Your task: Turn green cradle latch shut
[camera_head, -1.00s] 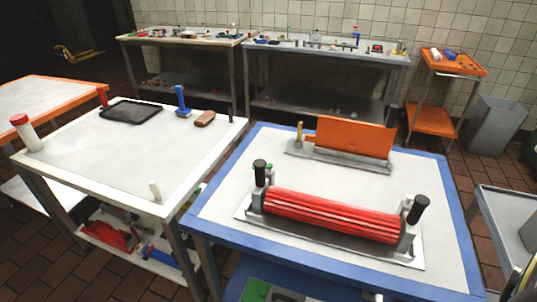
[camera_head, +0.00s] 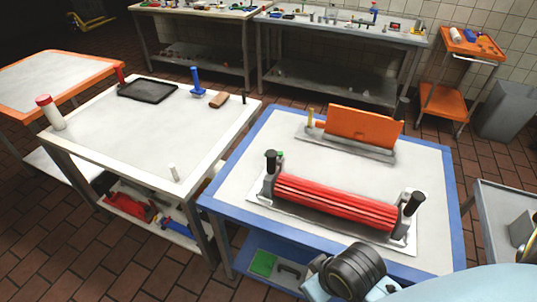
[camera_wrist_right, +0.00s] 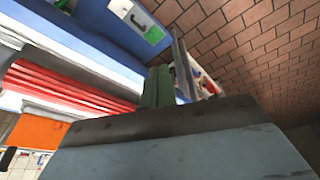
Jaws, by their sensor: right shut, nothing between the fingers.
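The green cradle latch (camera_head: 281,155) is a tiny green piece beside the black knob at the left end of the roller cradle (camera_head: 268,188). A red ribbed roller (camera_head: 335,202) lies in this cradle on the blue-edged table. Its turn angle is too small to tell. My right gripper (camera_wrist_right: 168,76) is shut and empty in the right wrist view, with the red roller to its left in that view. My left gripper is not in view.
An orange panel on a grey stand (camera_head: 360,130) is behind the roller on the blue-edged table (camera_head: 235,165). A white table (camera_head: 130,130) is to the left, with a black tray (camera_head: 148,89) and a blue-handled tool (camera_head: 198,85). The blue-edged table's left front surface is clear.

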